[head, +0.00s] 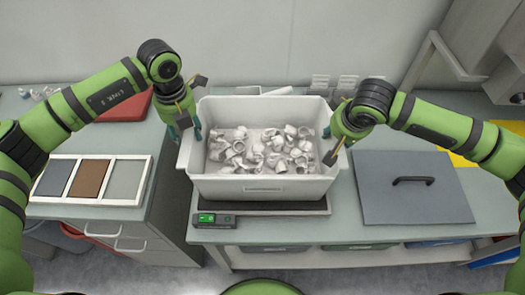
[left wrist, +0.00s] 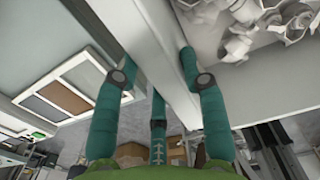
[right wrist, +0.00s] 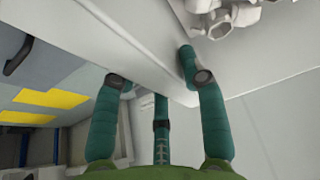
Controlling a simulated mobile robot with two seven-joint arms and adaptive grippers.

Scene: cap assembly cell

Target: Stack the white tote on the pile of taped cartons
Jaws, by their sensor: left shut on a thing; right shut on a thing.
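The white tote (head: 230,187) is at the middle of the bench in the head view, full of loose white caps (head: 262,150). My left gripper (head: 191,130) is shut on its left rim, with fingers on both sides of the wall (left wrist: 160,50) in the left wrist view. My right gripper (head: 336,142) is shut on its right rim, and the right wrist view shows that wall (right wrist: 125,45) between the fingers. The tote looks level over a dark scale; I cannot tell whether it touches it. Brown cartons (left wrist: 186,143) show small and partly hidden in the left wrist view; tape cannot be made out.
The scale's display box (head: 214,219) is lit green at the bench front. A grey lid with a black handle (head: 415,205) lies to the right. A framed panel tray (head: 130,180) and a red item (head: 126,107) are on the left. A gap of floor lies at the lower left.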

